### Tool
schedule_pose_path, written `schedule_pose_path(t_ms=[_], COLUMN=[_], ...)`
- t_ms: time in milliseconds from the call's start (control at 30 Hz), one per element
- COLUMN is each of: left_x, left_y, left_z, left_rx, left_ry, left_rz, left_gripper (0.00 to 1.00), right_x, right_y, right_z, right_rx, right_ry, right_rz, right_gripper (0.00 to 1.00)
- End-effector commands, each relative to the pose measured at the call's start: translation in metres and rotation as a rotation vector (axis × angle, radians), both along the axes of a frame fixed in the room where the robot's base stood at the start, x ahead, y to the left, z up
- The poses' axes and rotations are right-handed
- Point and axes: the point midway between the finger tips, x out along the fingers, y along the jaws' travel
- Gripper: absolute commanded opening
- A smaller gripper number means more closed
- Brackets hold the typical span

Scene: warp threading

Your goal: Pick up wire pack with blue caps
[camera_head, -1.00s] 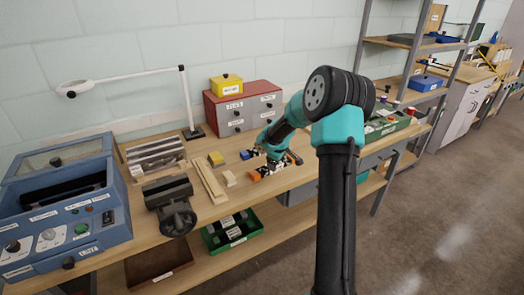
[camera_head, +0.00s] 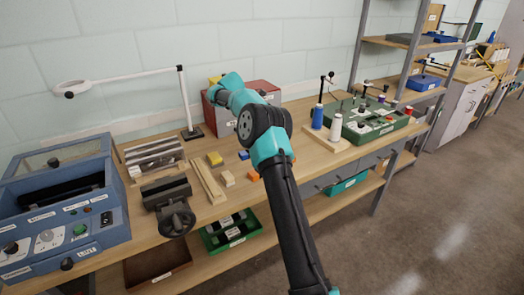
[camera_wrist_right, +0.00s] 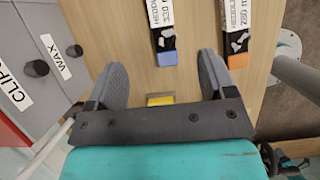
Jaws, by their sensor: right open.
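The wire pack with the blue cap (camera_wrist_right: 168,58) lies on the wooden bench in the right wrist view. Its dark body carries a white label, and its far end runs out of frame. My right gripper (camera_wrist_right: 161,70) is open and empty, its fingers on either side of the line of the blue cap, seemingly above the bench. In the head view a blue end (camera_head: 244,155) shows beside my right arm, which hides the rest of the pack and the gripper. My left gripper is not in view.
A similar pack with an orange cap (camera_wrist_right: 238,61) lies beside the blue one. A yellow block (camera_head: 214,159) and wooden strips (camera_head: 208,182) lie left of them. A red drawer cabinet (camera_head: 212,118) stands behind. Spools (camera_head: 317,117) and a green case (camera_head: 372,124) are at right.

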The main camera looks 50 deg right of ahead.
Motion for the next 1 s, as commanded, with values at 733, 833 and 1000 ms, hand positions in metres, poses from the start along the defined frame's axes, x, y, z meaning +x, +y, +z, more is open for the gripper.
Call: schedule_pose_path(t_ms=[733, 833, 1000], left_x=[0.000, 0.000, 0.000], left_y=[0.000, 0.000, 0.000], left_z=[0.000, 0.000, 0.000], left_rx=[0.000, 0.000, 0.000], left_ry=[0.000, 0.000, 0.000], left_rz=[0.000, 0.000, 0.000], left_gripper=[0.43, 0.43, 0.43], right_x=[-0.008, -0.010, -0.013], right_y=[-0.023, -0.028, -0.039], right_z=[-0.057, -0.073, -0.099], right_rx=[-0.001, 0.001, 0.000], right_ry=[0.002, 0.003, 0.001], right_rz=[-0.002, -0.001, -0.001], right_gripper=[0.77, 0.77, 0.77])
